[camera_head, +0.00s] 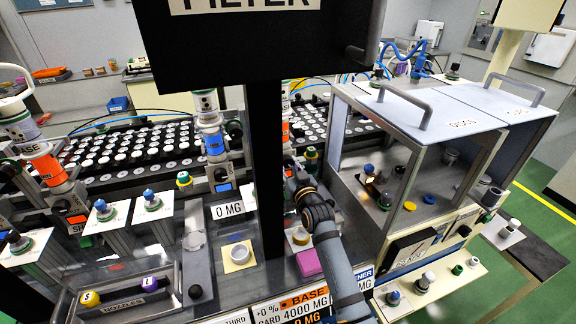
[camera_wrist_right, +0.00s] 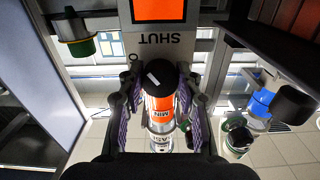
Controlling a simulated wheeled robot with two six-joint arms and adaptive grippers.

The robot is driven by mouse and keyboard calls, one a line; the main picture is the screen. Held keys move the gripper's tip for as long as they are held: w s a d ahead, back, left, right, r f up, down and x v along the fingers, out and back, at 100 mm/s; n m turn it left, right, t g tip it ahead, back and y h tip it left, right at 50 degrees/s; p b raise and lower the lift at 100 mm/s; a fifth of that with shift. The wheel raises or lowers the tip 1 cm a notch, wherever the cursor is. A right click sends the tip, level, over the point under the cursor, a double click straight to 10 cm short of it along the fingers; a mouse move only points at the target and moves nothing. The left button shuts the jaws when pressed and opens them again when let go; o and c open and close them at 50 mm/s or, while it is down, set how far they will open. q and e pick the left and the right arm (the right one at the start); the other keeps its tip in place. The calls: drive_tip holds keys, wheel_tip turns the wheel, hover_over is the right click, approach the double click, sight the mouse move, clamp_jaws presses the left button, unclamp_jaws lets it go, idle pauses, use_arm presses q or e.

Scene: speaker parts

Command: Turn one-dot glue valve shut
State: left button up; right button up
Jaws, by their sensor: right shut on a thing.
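In the right wrist view, a black round valve knob (camera_wrist_right: 158,78) with a short white line tops a cylinder with an orange band (camera_wrist_right: 161,104) lettered MIN. The white line is tilted. My right gripper (camera_wrist_right: 161,98) is shut on the knob, its purple-padded fingers at either side. An orange panel (camera_wrist_right: 160,9) and the word SHUT, upside down, show beyond the knob. I cannot make out a one-dot mark. In the head view my right gripper (camera_head: 292,167) is partly hidden beside the black post (camera_head: 266,150). My left gripper is not in view.
In the head view, a large FILTER sign (camera_head: 250,40) blocks the upper middle. A glass-fronted cabinet (camera_head: 455,110) stands right of my arm. A white cup (camera_head: 239,253) on a yellow pad and a pink block (camera_head: 308,262) lie in front. Other valve columns (camera_head: 211,135) stand left.

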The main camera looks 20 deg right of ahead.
drive_tip(key=shift+r+m+p, duration=0.15)
drive_tip(key=shift+m+p, duration=1.05)
drive_tip(key=shift+m, duration=0.1)
drive_tip(key=shift+a+m+p, duration=0.1)
drive_tip(key=shift+m+p, duration=1.6)
drive_tip(key=shift+m, duration=0.6)
drive_tip(key=o, duration=1.2)
drive_tip(key=shift+c, duration=0.2)
wheel_tip(320, 180, up, 10)
drive_tip(key=shift+f, duration=0.1)
drive_tip(key=shift+w, duration=0.1)
